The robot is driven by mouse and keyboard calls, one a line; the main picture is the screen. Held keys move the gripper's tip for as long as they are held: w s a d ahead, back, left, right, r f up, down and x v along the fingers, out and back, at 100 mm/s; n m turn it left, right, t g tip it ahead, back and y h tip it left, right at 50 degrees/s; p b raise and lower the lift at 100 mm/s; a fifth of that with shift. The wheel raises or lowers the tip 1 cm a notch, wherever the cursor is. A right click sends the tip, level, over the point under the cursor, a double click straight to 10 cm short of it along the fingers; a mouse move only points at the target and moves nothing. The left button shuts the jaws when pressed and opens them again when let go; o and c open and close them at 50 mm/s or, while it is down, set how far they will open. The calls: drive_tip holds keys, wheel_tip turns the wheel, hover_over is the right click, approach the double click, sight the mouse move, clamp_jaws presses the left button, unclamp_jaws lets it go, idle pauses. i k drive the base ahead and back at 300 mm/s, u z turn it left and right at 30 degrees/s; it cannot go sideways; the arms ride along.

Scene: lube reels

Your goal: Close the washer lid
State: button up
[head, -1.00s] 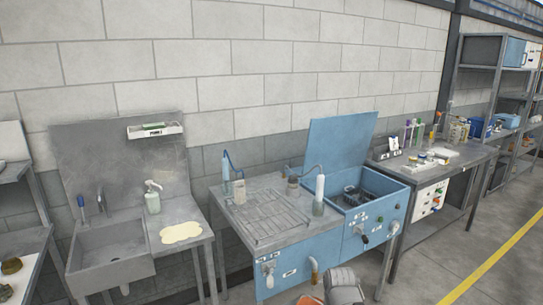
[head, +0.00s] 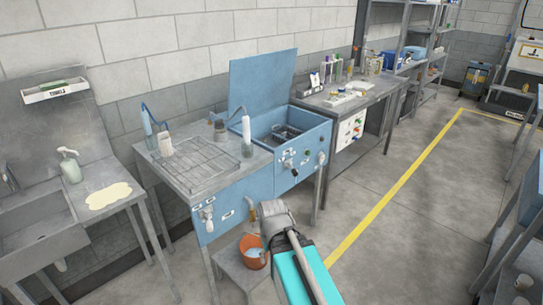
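The washer (head: 235,210) is a blue cabinet with a grey top against the wall, in the middle of the head view. Its blue lid (head: 262,78) stands upright at the back of the right-hand basin (head: 318,134). The basin is open and dark items lie inside it. My arm reaches in from the bottom of the view, in front of the washer and below its top. My gripper's fingers cannot be made out, so whether it is open or shut does not show.
A wire rack (head: 202,155) and bottles stand on the washer's top. An orange bucket (head: 253,252) sits low in front. A sink (head: 40,225) is at left, a workbench (head: 350,98) at right.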

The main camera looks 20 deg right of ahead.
sight(260, 83)
drive_tip(key=u, duration=0.05)
drive_tip(key=k, duration=0.65)
drive_tip(key=z, duration=0.45)
drive_tip(key=i, duration=2)
drive_tip(key=u, duration=0.7)
